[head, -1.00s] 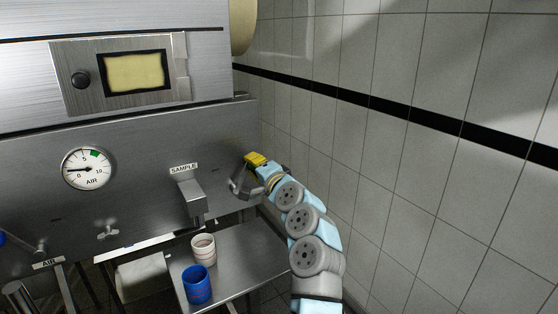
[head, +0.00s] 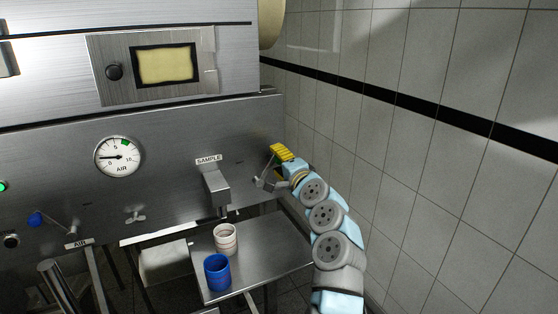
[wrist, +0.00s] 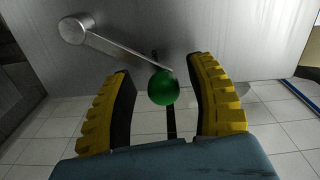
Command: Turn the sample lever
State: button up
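The sample lever is a thin metal arm running from a round metal hub (wrist: 76,28) to a green ball knob (wrist: 162,88) in the wrist view. The knob shows between the two yellow-padded fingers of my gripper (wrist: 168,95), with a gap on both sides. The fingers are open and do not touch the knob in this view. In the head view my gripper (head: 272,168) is at the steel panel, right of the SAMPLE label (head: 208,160) and the metal spout (head: 216,188). The knob cannot be made out there.
Below the spout, a white cup (head: 225,239) and a blue cup (head: 217,272) stand on a steel shelf (head: 268,258). An AIR gauge (head: 119,157) and a blue-knobbed lever (head: 36,219) are further left. A tiled wall (head: 430,190) rises right of my arm.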

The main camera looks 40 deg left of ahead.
jog(key=shift+d+r, duration=0.1)
jog(key=shift+d, duration=0.1)
jog(key=v, duration=1.1)
jog(key=shift+d, duration=0.35)
jog(key=shift+s, duration=0.15)
dwell(0.5)
